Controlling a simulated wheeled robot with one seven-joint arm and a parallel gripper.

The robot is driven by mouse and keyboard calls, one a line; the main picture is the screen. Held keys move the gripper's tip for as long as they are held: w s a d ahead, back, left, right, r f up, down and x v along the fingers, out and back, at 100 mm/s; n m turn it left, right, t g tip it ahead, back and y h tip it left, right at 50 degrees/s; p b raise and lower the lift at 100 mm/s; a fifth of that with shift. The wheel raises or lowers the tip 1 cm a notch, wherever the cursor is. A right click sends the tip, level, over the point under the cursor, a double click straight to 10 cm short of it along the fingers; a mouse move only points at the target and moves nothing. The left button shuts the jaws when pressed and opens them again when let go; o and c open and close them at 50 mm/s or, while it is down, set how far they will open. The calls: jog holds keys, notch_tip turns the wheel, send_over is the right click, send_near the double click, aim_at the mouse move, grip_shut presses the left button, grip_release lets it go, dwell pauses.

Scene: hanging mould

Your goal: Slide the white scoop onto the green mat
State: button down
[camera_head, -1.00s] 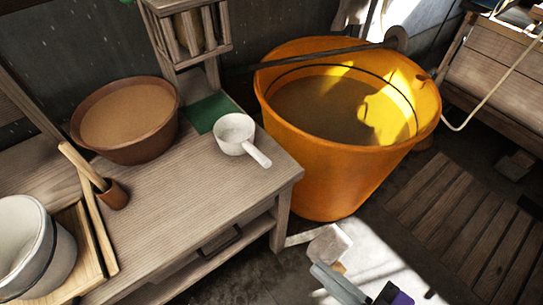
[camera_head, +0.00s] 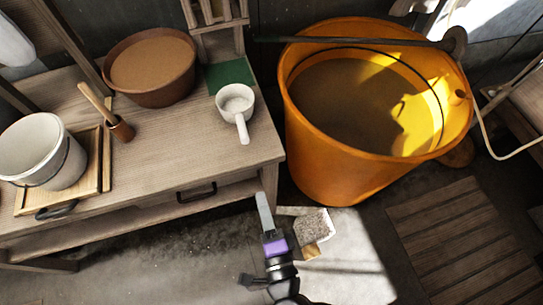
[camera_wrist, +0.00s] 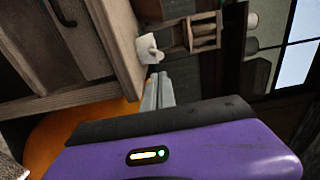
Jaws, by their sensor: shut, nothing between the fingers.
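The white scoop (camera_head: 236,102) sits on the wooden table near its right end, its handle pointing toward the front edge. The green mat (camera_head: 228,73) lies flat just behind the scoop; the bowl appears to reach the mat's front edge, and I cannot tell how much overlaps. My gripper (camera_head: 264,211) is shut and empty, in front of the table and apart from the scoop. In the wrist view, the shut fingers (camera_wrist: 158,91) point toward the table's edge, with the scoop (camera_wrist: 148,48) beyond them.
A large orange bucket (camera_head: 330,165) stands right of the table. The table front between is clear.

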jog(key=p, duration=0.2)
send_near(239, 117)
jog(key=s+r, duration=0.2)
jog(key=s, duration=0.2)
jog(key=shift+d, duration=0.45)
jog(key=b+x, duration=0.7)
jog(key=x, duration=1)
jog(key=shift+w+f, duration=0.1)
jog(key=shift+f, duration=0.1)
jog(key=shift+w+a+r, duration=0.1)
jog(key=shift+w+r, duration=0.05)
jog(key=shift+w, duration=0.35)
